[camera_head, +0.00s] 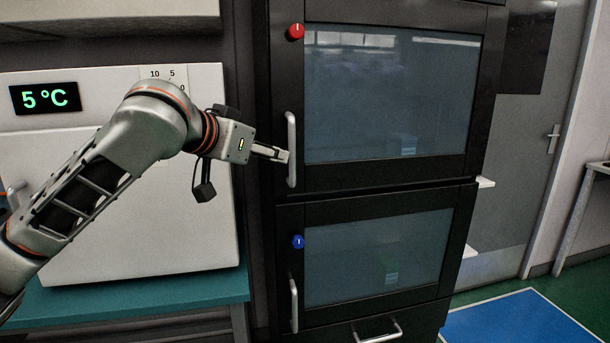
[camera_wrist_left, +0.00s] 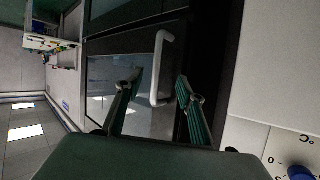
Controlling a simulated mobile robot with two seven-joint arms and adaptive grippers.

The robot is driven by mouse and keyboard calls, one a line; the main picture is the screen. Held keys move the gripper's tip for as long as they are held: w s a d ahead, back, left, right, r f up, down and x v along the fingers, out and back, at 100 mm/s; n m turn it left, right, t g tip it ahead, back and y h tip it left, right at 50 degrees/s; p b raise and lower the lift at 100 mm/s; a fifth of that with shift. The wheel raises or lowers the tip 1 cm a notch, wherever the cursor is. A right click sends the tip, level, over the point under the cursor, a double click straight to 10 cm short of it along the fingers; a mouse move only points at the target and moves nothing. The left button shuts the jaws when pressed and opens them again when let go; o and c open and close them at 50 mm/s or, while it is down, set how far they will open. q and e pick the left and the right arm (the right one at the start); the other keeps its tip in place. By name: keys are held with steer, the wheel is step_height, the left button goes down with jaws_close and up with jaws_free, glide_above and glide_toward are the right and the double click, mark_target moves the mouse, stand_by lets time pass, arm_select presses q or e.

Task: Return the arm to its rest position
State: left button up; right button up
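My left gripper (camera_head: 283,155) is at the lower part of the upper cabinet door's vertical handle (camera_head: 291,150). In the left wrist view its two fingers (camera_wrist_left: 158,80) stand apart, and the pale handle (camera_wrist_left: 164,50) shows between their tips. I cannot tell whether a finger touches the handle. The upper door (camera_head: 390,100) is dark-framed with a glass pane and looks closed. My left arm reaches in from the left, across the front of a white unit. My right gripper is not in view.
The white unit (camera_head: 150,230) with a "5 °C" display (camera_head: 44,98) stands on a teal bench (camera_head: 130,290) at the left. Below is a second glass door (camera_head: 375,260) with a blue knob (camera_head: 298,241). A red knob (camera_head: 295,31) is above. Open floor with a blue area (camera_head: 515,318) lies right.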

arm_select(q)
steer(key=s+f+n+h+p, duration=0.1)
steer(key=s+f, duration=0.2)
steer(key=f, duration=1.5)
steer(key=s+f+n, duration=0.1)
steer(key=s+f, duration=0.1)
steer(key=f, duration=1.6)
steer(key=s+a+f+y, duration=0.1)
steer(key=s+a+f, duration=0.2)
steer(key=s+f, duration=0.4)
steer(key=s+a+f+y, duration=0.1)
steer(key=s+a+f, duration=0.3)
steer(key=f, duration=0.5)
steer(key=s+a+f, duration=0.1)
steer(key=s+f, duration=0.2)
steer(key=s, duration=0.3)
steer(key=s+a+f+g+y, duration=0.1)
steer(key=s+a+f, duration=0.1)
steer(key=s, duration=0.4)
steer(key=s+a+f+y, duration=0.1)
steer(key=s+a+f, duration=0.1)
steer(key=s+f, duration=0.2)
steer(key=s, duration=0.2)
steer(key=shift+s+a+f+p, duration=0.15)
steer(key=shift+s+f+p, duration=0.1)
steer(key=shift+s+p, duration=0.15)
